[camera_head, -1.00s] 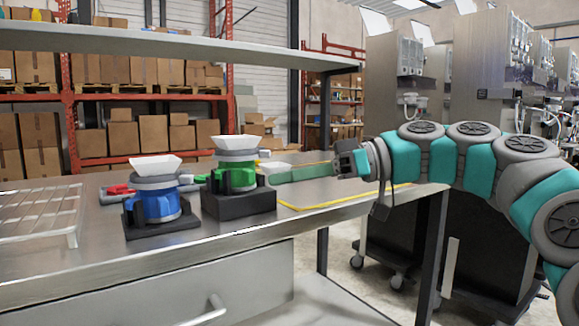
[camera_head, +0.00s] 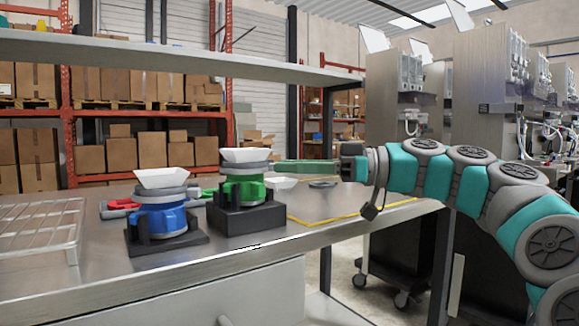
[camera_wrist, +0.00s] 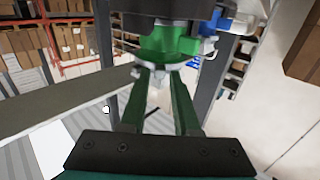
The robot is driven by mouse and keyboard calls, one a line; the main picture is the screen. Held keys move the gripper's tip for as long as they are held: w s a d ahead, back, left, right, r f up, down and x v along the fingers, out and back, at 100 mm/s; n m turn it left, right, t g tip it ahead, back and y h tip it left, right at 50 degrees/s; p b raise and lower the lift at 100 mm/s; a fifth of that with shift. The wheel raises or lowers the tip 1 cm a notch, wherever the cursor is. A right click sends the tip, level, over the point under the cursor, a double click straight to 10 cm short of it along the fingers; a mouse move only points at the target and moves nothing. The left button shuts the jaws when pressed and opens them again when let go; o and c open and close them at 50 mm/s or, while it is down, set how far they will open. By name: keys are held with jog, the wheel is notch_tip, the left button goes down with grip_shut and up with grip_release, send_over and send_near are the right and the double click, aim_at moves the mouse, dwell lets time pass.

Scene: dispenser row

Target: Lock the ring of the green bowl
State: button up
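The green dispenser (camera_head: 243,190) stands on a black block (camera_head: 246,219), with a grey ring (camera_head: 246,168) around its top and a white bowl (camera_head: 246,155) above. My gripper (camera_head: 275,166) comes in from the right, its green fingers level with the grey ring and their tips close to its right side. In the wrist view the fingers (camera_wrist: 156,72) are apart, pointing at the green body (camera_wrist: 165,42). A small pale grey part shows at the tips; I cannot tell whether they touch it. The bowl is not clearly visible there.
A blue dispenser (camera_head: 161,222) with a white bowl stands close on the left, a red handle (camera_head: 122,204) beside it. A wire rack (camera_head: 40,225) is at far left. A small white dish (camera_head: 281,183) and grey disc (camera_head: 322,184) lie behind. A shelf (camera_head: 170,58) hangs above.

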jog(key=shift+a, duration=0.25)
jog(key=shift+c, duration=0.3)
grip_shut()
